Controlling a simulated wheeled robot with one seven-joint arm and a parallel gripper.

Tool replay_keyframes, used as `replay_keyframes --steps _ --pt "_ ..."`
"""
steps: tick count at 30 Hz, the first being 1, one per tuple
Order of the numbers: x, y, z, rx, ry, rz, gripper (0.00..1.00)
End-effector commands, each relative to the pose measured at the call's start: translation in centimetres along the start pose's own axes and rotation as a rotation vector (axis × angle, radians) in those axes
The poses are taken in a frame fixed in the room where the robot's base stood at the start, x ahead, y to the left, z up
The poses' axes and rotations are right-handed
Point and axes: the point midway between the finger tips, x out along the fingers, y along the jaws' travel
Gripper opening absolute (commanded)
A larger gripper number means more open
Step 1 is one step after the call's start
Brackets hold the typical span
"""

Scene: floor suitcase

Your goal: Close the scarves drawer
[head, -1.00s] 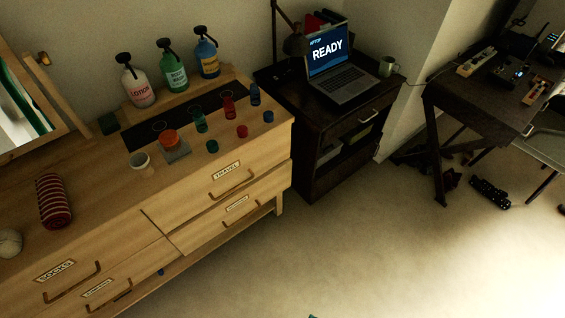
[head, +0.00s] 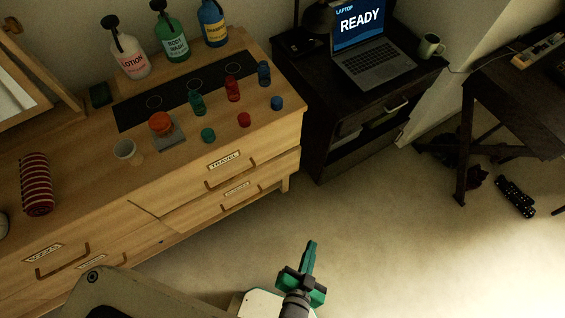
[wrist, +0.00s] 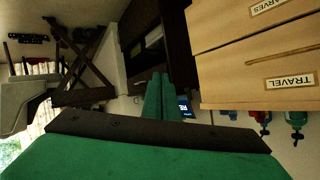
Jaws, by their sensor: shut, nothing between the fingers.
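The scarves drawer (head: 237,188) is the lower right drawer of the wooden dresser, under the travel drawer (head: 224,162). Its label is too small to read in the head view, but part of the word shows on the drawer front in the wrist view (wrist: 225,25). I cannot tell how far it stands out. My gripper (head: 311,245) is green, shut and empty. It is over the floor in front of the dresser's right end, apart from the drawer. Its fingers (wrist: 159,95) are together in the wrist view, left of the drawer fronts.
Bottles, small containers and a striped roll (head: 36,184) stand on the dresser top. A dark cabinet (head: 325,140) with a laptop (head: 362,45) stands right of the dresser. A dark table (head: 500,105) is at the far right. The floor (head: 400,240) between is mostly clear.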

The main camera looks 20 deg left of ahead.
Motion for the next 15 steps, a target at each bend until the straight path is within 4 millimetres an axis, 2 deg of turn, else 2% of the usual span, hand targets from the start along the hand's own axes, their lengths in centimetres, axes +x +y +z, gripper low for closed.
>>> replay_keyframes --steps 1,3,8,11,15 --pt "2.1 0.4 0.8 0.05 -0.032 -0.007 0.0" --pt "4.7 0.6 2.0 0.128 -0.09 -0.019 0.0" --pt "10.4 0.2 3.9 0.309 -0.22 -0.064 0.0" --pt "13.7 -0.8 4.2 0.42 -0.302 -0.106 0.0" --pt "17.6 -3.0 3.5 0.565 -0.416 -0.186 0.0"
